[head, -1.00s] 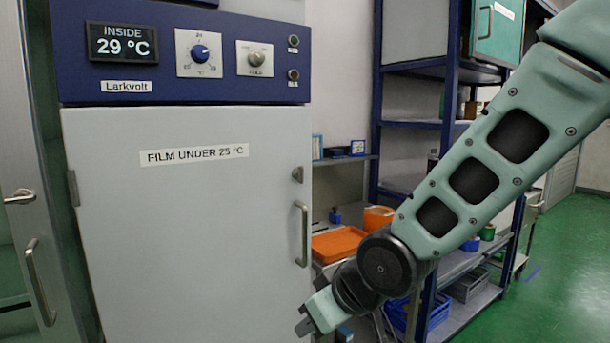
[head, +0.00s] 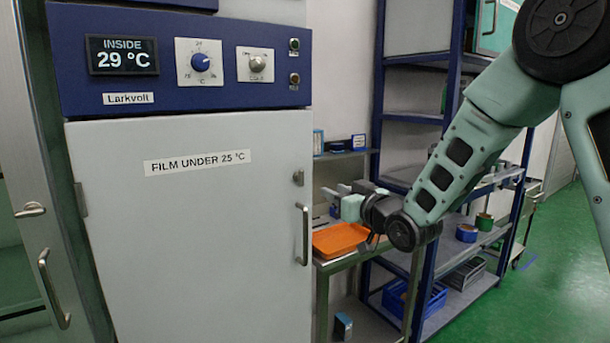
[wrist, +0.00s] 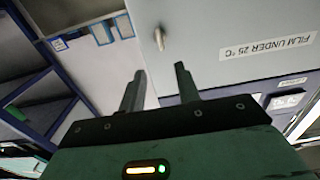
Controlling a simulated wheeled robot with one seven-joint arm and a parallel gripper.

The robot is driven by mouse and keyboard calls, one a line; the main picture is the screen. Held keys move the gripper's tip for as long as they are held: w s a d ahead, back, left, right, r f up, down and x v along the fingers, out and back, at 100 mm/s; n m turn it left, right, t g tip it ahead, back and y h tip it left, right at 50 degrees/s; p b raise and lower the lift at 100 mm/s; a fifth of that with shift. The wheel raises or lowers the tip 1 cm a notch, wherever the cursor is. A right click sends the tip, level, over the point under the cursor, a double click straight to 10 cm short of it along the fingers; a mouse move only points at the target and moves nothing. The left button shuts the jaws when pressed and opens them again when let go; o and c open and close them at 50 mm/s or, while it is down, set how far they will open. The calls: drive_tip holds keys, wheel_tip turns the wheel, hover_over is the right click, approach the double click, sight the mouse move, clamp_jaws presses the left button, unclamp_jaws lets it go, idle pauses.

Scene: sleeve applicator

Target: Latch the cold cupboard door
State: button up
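The cold cupboard door (head: 190,235) is a pale grey panel labelled "FILM UNDER 25 °C". It looks closed in the head view; a small gap cannot be ruled out. A small metal latch (head: 298,177) sits near its upper right edge, above a vertical bar handle (head: 303,234). My gripper (head: 332,190) is just right of the door edge, near latch height, fingers pointing left. In the wrist view my gripper (wrist: 160,78) is open, with nothing between its two fingers. The latch (wrist: 159,38) shows beyond the fingertips, apart from them, in front of the door (wrist: 215,30).
A blue control panel (head: 180,95) reading 29 °C sits above the door. An orange tray (head: 340,239) lies on a side table below my gripper. Blue shelving (head: 435,240) stands behind my arm. Another metal door with a handle (head: 52,288) is at far left.

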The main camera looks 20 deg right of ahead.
sight(303, 177)
drive_tip(key=p+x, duration=0.4)
drive_tip(key=x, duration=1)
drive_tip(key=shift+p, duration=0.35)
drive_tip(key=shift+s, duration=0.1)
clamp_jaws()
